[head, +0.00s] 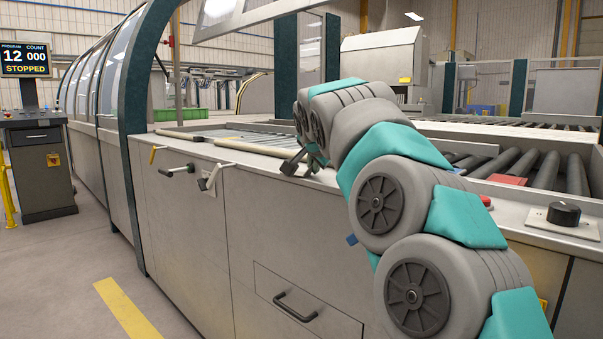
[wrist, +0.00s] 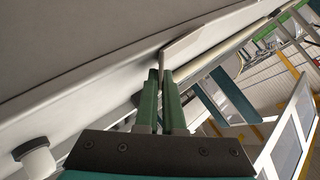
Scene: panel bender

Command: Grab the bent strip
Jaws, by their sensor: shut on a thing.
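My gripper (wrist: 161,74) shows in the wrist view with two dark green fingers close together. A thin pale strip (wrist: 192,43), which looks like the bent strip, starts at the fingertips and runs away up and to the right. The fingers are shut on its near end. In the head view my gripper (head: 317,160) is small and partly hidden by my arm, low over the machine's front edge. I cannot make out the strip there. Its bend is not clear in either view.
A long tan rod (head: 252,147) lies along the machine table's front edge (head: 240,162). Levers with dark handles (head: 176,170) stick out from the front. Rollers (head: 520,165) and a dark knob (head: 564,213) are at the right.

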